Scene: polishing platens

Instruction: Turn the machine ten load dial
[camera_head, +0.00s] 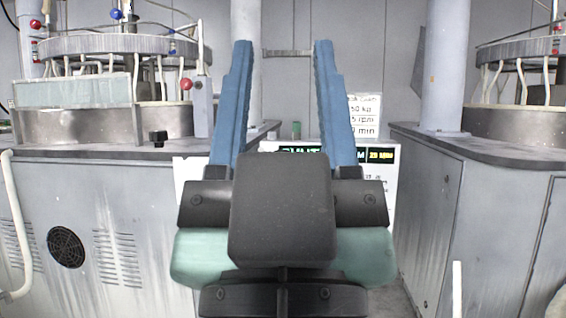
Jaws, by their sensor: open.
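My gripper (283,48) is in the middle of the head view, pointing away from me. Its two blue fingers are wide apart with nothing between them. A small black knob (158,138) stands on the counter edge of the left machine (85,155), left of my gripper and apart from it. I cannot tell whether this knob is the load dial. No label reading machine ten is legible.
A white sign (363,116) with kg, rpm and min figures is partly hidden behind the right finger. A second grey machine cabinet (425,215) stands at the right. Round columns (446,65) rise behind. A white pipe (18,225) runs down the left cabinet.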

